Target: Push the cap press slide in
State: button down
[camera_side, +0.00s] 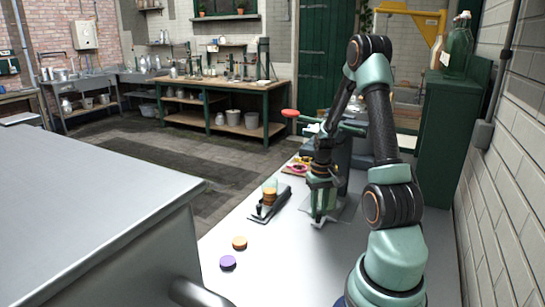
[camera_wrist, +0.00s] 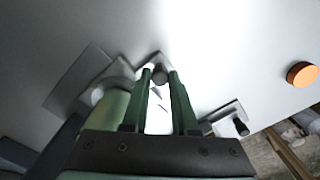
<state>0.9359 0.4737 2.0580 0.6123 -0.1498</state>
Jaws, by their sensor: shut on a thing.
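The cap press (camera_side: 342,160) stands on the bench behind my gripper, with a red-ended lever; my arm hides part of it. Its grey base plate (camera_side: 346,210) shows beside my gripper (camera_side: 319,220). In the wrist view, the green fingers of my gripper (camera_wrist: 160,76) reach down close together at a small dark knob (camera_wrist: 160,74) on a grey piece, which looks like the slide's front end. The fingers are shut on this knob, low over the bench. The rest of the slide is hidden by the gripper.
An orange cap (camera_side: 239,243) and a purple cap (camera_side: 227,262) lie nearer on the bench. A green cabinet (camera_side: 447,130) and wall bound the right. The front bench has free room.

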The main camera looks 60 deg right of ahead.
jog(key=shift+d, duration=1.4)
jog(key=c, duration=0.7)
grip_release()
jog(key=shift+a, duration=0.1)
notch_tip(320, 180, up, 12)
jog(key=shift+r, duration=0.1)
